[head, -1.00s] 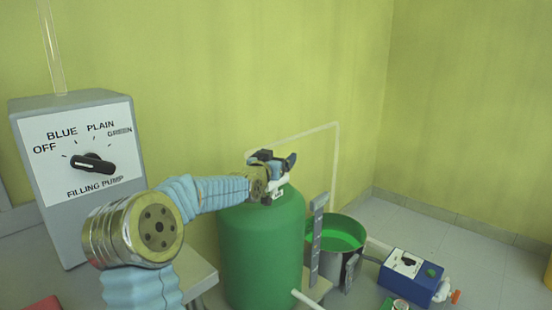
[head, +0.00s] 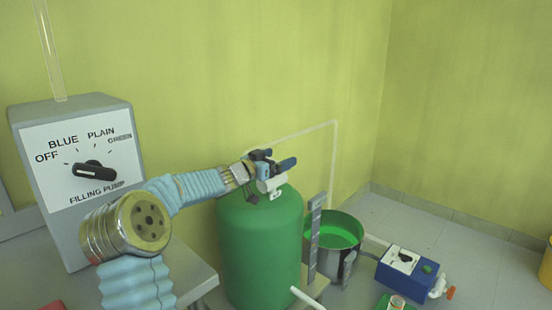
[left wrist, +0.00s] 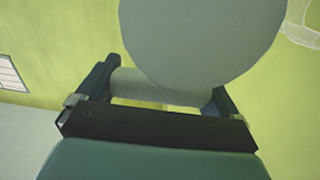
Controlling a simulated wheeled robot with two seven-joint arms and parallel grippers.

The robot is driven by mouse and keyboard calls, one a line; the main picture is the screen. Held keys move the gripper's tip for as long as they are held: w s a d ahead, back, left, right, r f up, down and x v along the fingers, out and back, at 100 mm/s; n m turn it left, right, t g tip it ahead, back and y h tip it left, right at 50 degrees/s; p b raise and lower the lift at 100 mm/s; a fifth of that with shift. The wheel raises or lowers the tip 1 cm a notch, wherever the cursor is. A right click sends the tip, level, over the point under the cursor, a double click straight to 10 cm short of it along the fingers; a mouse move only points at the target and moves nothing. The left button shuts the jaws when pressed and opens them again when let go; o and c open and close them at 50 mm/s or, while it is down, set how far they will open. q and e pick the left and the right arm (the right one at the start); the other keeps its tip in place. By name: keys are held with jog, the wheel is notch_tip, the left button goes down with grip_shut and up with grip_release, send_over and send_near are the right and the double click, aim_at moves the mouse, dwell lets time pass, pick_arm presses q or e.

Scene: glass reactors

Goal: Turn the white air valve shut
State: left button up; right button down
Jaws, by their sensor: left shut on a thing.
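The white air valve (head: 271,184) sits on top of the green tank (head: 260,245). My left gripper (head: 276,161) is at the valve, its dark blue fingers just above the white body. In the left wrist view the gripper (left wrist: 160,84) is shut on a pale bar of the valve (left wrist: 150,88), one finger at each end. A large pale round part (left wrist: 200,35) of it fills the top of that view. The fingers hide part of the valve in the head view, and I cannot tell how far it is turned. My right gripper is not in view.
A grey filling pump box (head: 75,175) with a black knob stands at left. A bucket of green liquid (head: 336,232) stands right of the tank, with a grey upright strip (head: 314,240) between. A blue box (head: 405,275) is on the floor. A thin pale pipe (head: 335,165) runs behind.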

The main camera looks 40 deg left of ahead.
pick_arm(q)
jog(key=shift+r, duration=0.1)
jog(key=o, duration=0.7)
jog(key=shift+s, duration=0.1)
jog(key=s, duration=0.4)
jog(key=s+b, duration=0.1)
jog(key=s, duration=0.3)
jog(key=s+a, duration=0.1)
jog(key=s, duration=0.2)
jog(key=shift+s+a, duration=0.1)
jog(key=shift+s, duration=0.3)
